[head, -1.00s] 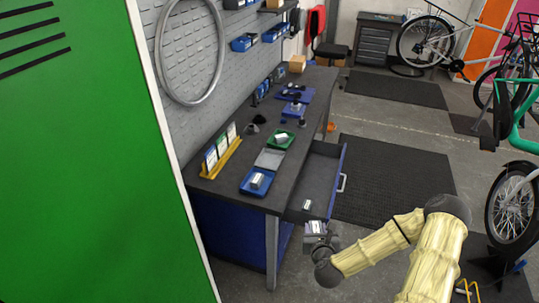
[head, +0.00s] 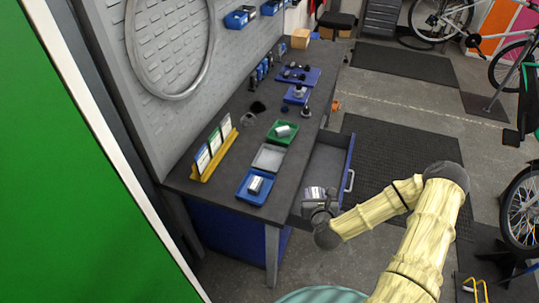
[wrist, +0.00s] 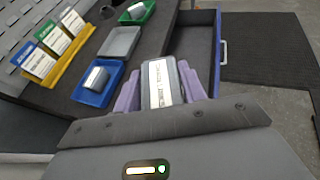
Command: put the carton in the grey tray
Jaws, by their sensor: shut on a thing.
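The carton (wrist: 160,84), with a white label, is between the purple fingers of my gripper (wrist: 158,92) in the wrist view. In the head view my gripper (head: 320,207) is shut on the carton (head: 314,193), held at the front edge of the bench near the open drawer. The grey tray (head: 269,157) lies flat on the bench between a blue tray and a green tray. It looks empty, and it also shows in the wrist view (wrist: 120,41), ahead and left of the carton.
The blue tray (head: 250,196) and green tray (head: 275,138) each hold a small item. A yellow rack of cards (head: 214,158) stands behind the trays. The open drawer (head: 325,165) juts out right of the bench. A green panel (head: 60,180) fills the left.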

